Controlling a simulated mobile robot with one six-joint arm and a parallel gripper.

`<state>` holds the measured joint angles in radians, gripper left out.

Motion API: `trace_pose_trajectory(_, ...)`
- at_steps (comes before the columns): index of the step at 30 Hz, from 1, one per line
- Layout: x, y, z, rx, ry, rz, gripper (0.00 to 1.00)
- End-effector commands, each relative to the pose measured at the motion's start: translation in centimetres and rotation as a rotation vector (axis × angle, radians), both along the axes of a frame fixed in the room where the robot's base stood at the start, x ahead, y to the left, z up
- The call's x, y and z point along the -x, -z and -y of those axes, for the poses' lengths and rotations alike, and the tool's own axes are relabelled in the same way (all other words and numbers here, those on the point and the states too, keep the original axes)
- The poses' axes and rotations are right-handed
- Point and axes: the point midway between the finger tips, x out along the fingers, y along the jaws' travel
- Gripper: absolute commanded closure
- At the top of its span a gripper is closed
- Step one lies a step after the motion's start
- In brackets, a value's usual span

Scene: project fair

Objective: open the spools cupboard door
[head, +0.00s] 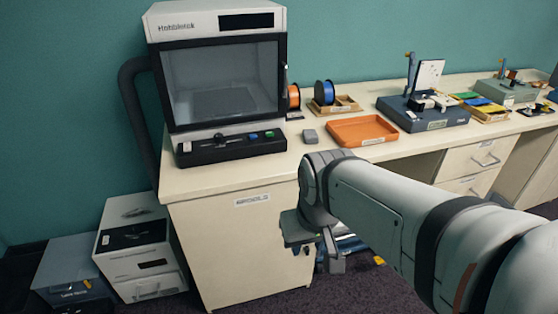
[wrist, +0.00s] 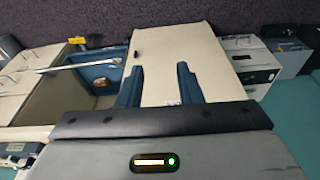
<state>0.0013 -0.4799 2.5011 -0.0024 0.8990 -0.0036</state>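The spools cupboard (head: 215,235) is a cream front under the left end of the counter, with a small label (head: 253,200) near its top. Its door (wrist: 185,50) fills much of the middle of the wrist view and looks closed. A small dark knob (wrist: 137,55) sits near the door's edge, by the tip of the left finger; a dark spot shows there in the head view too (head: 307,250). My gripper (wrist: 160,67) is open with nothing between its blue fingers. It hangs in front of the door's right part in the head view. Contact with the knob cannot be told.
A recess with blue bins (wrist: 95,80) lies beside the cupboard, crossed by a metal bar (wrist: 85,64). Drawers (head: 478,162) stand farther right. A white boxy machine (head: 135,240) and a grey box (head: 75,270) stand on the floor left of the cupboard. An orange tray (head: 362,130) lies on the counter.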

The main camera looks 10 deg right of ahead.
Motion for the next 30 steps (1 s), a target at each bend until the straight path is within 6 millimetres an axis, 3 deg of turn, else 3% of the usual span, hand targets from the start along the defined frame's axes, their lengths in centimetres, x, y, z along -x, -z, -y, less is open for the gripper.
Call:
trace_pose_trajectory(7,-0.3,0.3,0.1,0.0,0.002,0.001,0.67)
trace_pose_trajectory(11,-2.8,1.8,0.3,-0.003,0.01,0.01,0.67)
trace_pose_trajectory(14,-6.6,4.1,0.9,-0.007,0.024,0.024,0.67)
trace_pose_trajectory(17,-11.6,7.1,2.7,-0.01,0.048,0.046,0.67)
trace_pose_trajectory(24,-23.4,15.9,9.1,-0.006,0.105,0.108,0.67)
trace_pose_trajectory(30,-30.0,22.8,14.5,0.004,0.142,0.148,0.67)
